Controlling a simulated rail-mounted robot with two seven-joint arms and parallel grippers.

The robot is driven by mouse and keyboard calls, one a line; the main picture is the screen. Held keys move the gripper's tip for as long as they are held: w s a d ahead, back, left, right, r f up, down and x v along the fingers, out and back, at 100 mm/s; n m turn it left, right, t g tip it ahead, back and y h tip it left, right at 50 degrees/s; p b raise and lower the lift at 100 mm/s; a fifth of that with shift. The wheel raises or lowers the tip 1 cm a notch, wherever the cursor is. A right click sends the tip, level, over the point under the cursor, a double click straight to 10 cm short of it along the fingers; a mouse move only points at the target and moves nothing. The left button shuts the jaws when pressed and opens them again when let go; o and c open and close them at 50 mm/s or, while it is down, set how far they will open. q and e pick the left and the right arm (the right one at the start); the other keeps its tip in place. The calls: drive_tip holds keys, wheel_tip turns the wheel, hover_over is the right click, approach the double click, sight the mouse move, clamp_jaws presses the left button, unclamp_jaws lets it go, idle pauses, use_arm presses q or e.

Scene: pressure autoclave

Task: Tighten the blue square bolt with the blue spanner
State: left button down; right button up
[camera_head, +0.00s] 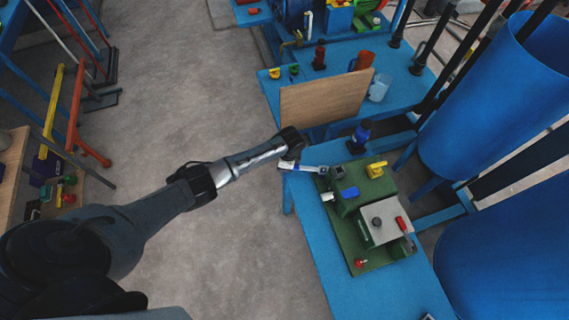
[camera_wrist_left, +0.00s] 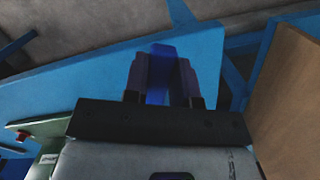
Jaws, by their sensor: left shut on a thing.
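My left gripper (camera_head: 288,164) is over the left edge of the blue table, beside the wooden board. In the left wrist view its purple-dark fingers (camera_wrist_left: 163,85) are shut on a blue piece (camera_wrist_left: 158,60), which I take to be the blue spanner's handle. My right gripper is not in view.
The wooden board (camera_head: 322,100) stands close behind the gripper. A yellow part (camera_head: 376,170), a red lever (camera_head: 401,224) and a red knob (camera_head: 360,263) are on the green unit. A dark blue knob (camera_head: 362,132) is behind. Large blue tanks (camera_head: 490,110) stand right.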

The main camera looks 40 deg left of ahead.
use_arm(q)
drive_tip(key=shift+p, duration=0.3)
idle(0.9)
drive_tip(key=shift+f, duration=0.45)
drive_tip(key=shift+f+b, duration=0.7)
drive_tip(key=shift+f, duration=0.1)
drive_tip(key=c, duration=0.8)
unclamp_jaws()
drive_tip(key=shift+c, duration=0.2)
drive_tip(key=shift+r, duration=0.1)
wheel_tip(320, 180, up, 14)
drive_tip(key=w+d+p, duration=0.1)
drive_tip(key=p, duration=0.2)
drive_tip(key=shift+d+f, duration=0.25)
